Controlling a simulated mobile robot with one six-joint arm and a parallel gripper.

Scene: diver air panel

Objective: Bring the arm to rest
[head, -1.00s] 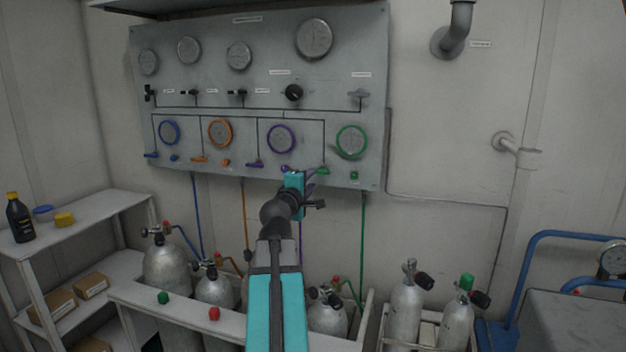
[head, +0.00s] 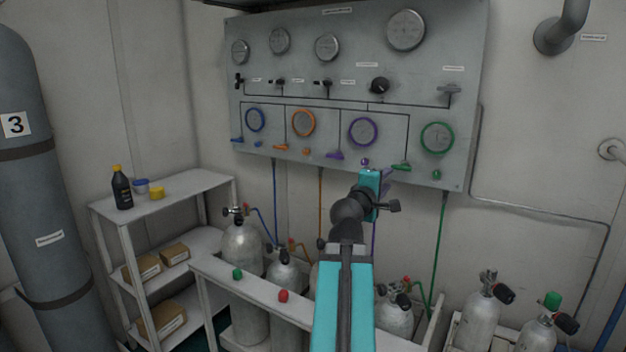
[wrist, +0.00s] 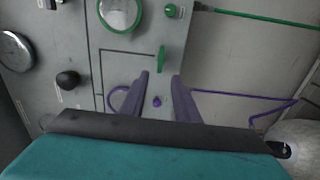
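My gripper (head: 389,173) is stretched out in front of the lower edge of the grey air panel (head: 300,62), at its purple and green end. In the wrist view its two purple-tinted fingers (wrist: 161,80) stand apart with nothing held between them. A small purple knob (wrist: 157,101) on the panel shows in the gap; it also shows just above the gripper in the head view (head: 365,162). The green lever (wrist: 161,60) lies beyond the fingertips, and shows right of the gripper in the head view (head: 401,166). Whether a finger touches the panel I cannot tell.
Below the arm stand grey cylinders (head: 242,250) behind a white rail (head: 255,300) with a green and a red cap. A white shelf (head: 165,205) holds a bottle and boxes. A tall cylinder marked 3 (head: 25,200) stands at far left. Coloured hoses hang under the panel.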

